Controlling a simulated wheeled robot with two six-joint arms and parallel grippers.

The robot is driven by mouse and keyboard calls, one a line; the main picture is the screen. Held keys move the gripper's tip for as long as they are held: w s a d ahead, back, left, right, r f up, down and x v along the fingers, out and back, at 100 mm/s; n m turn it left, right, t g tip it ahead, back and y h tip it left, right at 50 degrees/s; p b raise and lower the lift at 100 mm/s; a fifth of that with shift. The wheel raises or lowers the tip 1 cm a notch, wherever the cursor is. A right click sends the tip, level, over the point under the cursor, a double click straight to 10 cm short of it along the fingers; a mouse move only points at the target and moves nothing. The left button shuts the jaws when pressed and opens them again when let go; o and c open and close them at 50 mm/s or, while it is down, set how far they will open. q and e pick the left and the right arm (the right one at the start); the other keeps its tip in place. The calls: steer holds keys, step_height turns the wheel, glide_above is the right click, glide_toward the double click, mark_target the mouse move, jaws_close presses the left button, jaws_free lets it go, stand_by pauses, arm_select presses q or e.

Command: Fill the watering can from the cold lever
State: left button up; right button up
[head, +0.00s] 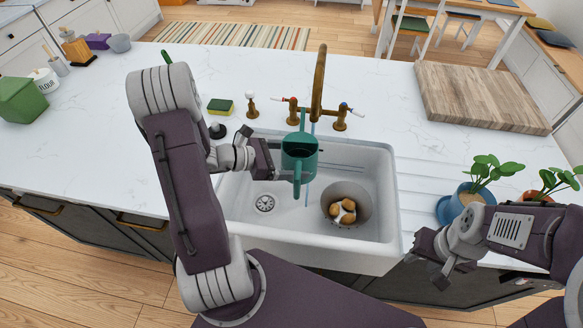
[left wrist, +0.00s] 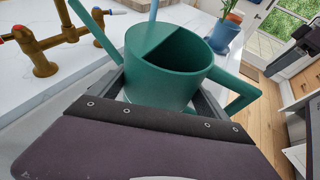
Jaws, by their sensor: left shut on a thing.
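The green watering can (head: 300,152) is held upright above the sink, below the brass tap (head: 319,80). My left gripper (head: 268,160) is shut on the can's body; in the left wrist view the can (left wrist: 170,65) sits between its fingers. A thin blue water stream (head: 312,128) comes down from the tap, and blue also shows below the can (head: 307,194); whether water enters the can is unclear. The cold lever (head: 355,111), with a blue mark, is on the tap's right. My right gripper (head: 432,262) is open and empty at the counter's front edge.
The white sink (head: 335,246) holds a bowl (head: 334,197) with potato-like items. The red-marked hot lever (head: 280,99), a sponge (head: 220,105) and a soap pump (head: 251,105) stand behind. A blue plant pot (head: 466,200) is near my right arm; a wooden board (head: 475,95) lies behind right.

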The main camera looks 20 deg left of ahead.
mark_target(308, 148)
arm_select(q)
steer(key=shift+w+d, duration=0.25)
steer(key=shift+w, duration=0.6)
steer(key=shift+w+d, duration=0.3)
steer(key=shift+w, duration=0.6)
steer(key=shift+w+d, duration=0.25)
steer(key=shift+w, duration=0.6)
stand_by(5.4)
